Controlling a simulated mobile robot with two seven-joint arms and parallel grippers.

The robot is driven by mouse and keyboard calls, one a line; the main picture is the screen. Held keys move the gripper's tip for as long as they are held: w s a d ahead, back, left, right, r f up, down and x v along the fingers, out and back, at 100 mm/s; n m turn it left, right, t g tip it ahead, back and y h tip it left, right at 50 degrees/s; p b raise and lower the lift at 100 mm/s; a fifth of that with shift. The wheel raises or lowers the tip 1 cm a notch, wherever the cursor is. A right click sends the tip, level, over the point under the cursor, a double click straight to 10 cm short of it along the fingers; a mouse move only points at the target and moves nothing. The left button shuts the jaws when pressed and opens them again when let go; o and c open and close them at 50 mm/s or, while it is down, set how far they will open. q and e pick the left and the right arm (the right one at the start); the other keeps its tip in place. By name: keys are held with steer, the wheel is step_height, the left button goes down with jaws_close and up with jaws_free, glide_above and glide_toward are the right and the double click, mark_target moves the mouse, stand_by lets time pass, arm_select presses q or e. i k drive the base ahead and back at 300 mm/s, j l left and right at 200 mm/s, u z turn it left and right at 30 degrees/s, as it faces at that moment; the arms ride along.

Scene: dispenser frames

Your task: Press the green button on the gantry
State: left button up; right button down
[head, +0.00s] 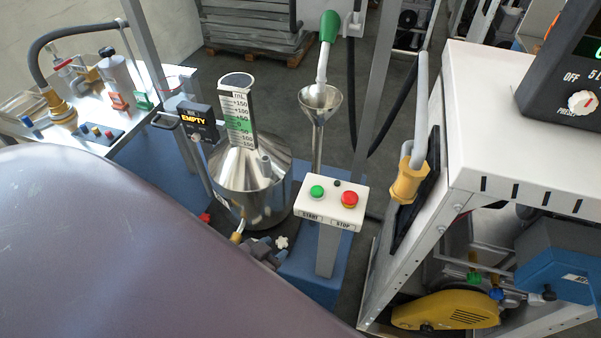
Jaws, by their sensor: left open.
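The green button (317,192) is on the left of a small white control box (332,208), above the label START. A red button (349,199) is on its right, above the label STOP. The box tops a grey post (328,250) on a blue base. Both buttons are uncovered, and nothing touches the green one. My left arm (150,260) fills the lower left, close to the camera, with its edge short of the box. I cannot make out my left fingertips. My right gripper does not show.
Left of the box stand a steel vessel (246,185) with an mL scale (239,114) and a display reading EMPTY (198,121). A funnel (319,98) under a green-handled nozzle (328,28) rises behind. A white-topped frame (500,130) with a hose fitting (408,180) stands right.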

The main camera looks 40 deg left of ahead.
mark_target(317, 190)
steer(key=j, duration=0.65)
steer(key=k+j, duration=0.1)
steer(key=j, duration=0.6)
